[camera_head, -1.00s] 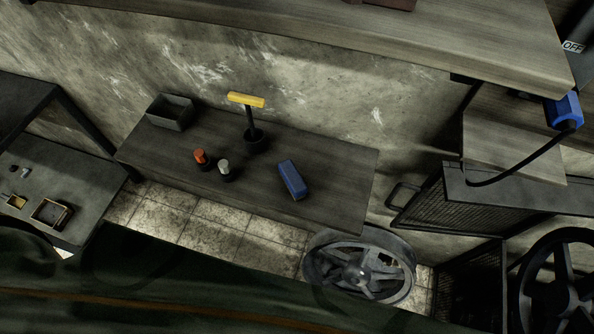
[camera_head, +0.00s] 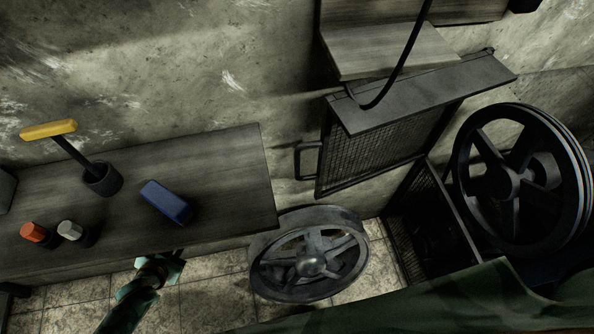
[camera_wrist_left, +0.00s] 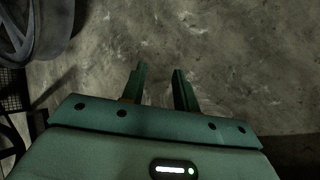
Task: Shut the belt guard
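The belt guard (camera_head: 375,155) is a dark mesh panel under a grey sloping top plate, with a bar handle (camera_head: 308,160) on its left edge. It stands swung open, and the large dark pulley wheel (camera_head: 515,180) to its right is exposed. A lower mesh frame (camera_head: 432,232) shows beneath. My left gripper (camera_head: 174,263) is at the front edge of the bench, left of and below the handle and well apart from it. In the left wrist view the two fingers (camera_wrist_left: 158,90) are parted with nothing between them. My right gripper is not in view.
A grey spoked wheel (camera_head: 310,263) lies between my left gripper and the guard. The bench (camera_head: 230,185) on the left holds a blue block (camera_head: 165,201), a yellow-handled tool (camera_head: 48,130) and red and white-topped pegs. A black cable hangs over the guard's top plate.

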